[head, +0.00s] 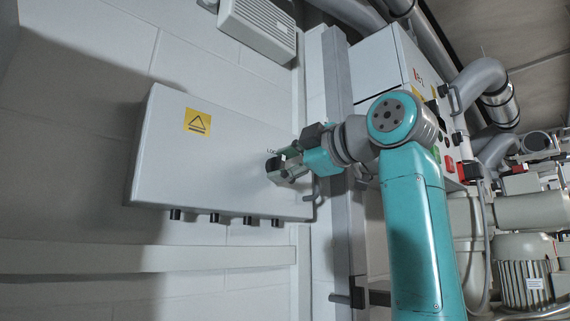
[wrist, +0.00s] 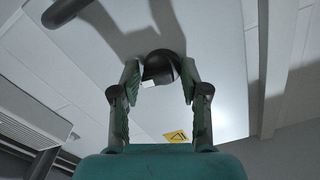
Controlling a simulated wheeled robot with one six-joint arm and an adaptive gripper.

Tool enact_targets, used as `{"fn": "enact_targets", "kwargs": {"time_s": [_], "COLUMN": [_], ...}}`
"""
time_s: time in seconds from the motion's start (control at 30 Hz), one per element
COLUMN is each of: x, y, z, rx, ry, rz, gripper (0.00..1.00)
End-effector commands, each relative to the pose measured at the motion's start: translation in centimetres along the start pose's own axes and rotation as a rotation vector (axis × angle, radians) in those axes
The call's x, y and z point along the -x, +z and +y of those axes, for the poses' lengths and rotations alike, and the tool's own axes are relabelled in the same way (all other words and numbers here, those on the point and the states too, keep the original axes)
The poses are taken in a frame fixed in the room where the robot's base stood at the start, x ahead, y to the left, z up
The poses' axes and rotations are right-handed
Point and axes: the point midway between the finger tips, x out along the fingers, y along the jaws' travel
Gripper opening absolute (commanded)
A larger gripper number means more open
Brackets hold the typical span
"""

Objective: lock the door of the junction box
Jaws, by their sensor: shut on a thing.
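The junction box (head: 215,155) is a pale grey box on the wall with a yellow warning sign (head: 197,122) on its shut-looking door. The sign also shows in the wrist view (wrist: 176,136). Small lettering shows just above the gripper, partly covered. The knob's turned position cannot be told.
Several black cable glands (head: 214,217) stick out under the box. A vented grey unit (head: 257,25) hangs above. A grey post (head: 337,120) and another cabinet (head: 380,65) stand to the right, with pipes and a motor (head: 525,275) beyond.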

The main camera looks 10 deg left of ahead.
Motion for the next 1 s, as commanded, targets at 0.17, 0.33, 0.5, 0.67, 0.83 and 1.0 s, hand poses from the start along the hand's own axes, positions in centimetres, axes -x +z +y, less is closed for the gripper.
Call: {"fn": "enact_targets", "kwargs": {"time_s": [0.17, 0.33, 0.5, 0.67, 0.83, 1.0], "x": [0.29, 0.31, 0.33, 0.34, 0.35, 0.36], "y": [-0.48, -0.65, -0.73, -0.75, -0.75, -0.73], "z": [0.52, 0.49, 0.46, 0.45, 0.45, 0.46], "rx": [0.156, 0.276, 0.362, 0.409, 0.432, 0.437], "ry": [0.018, 0.019, 0.019, 0.02, 0.02, 0.02], "rz": [0.003, 0.004, 0.003, 0.003, 0.002, 0.002], "gripper": [0.09, 0.09, 0.1, 0.1, 0.11, 0.1]}}
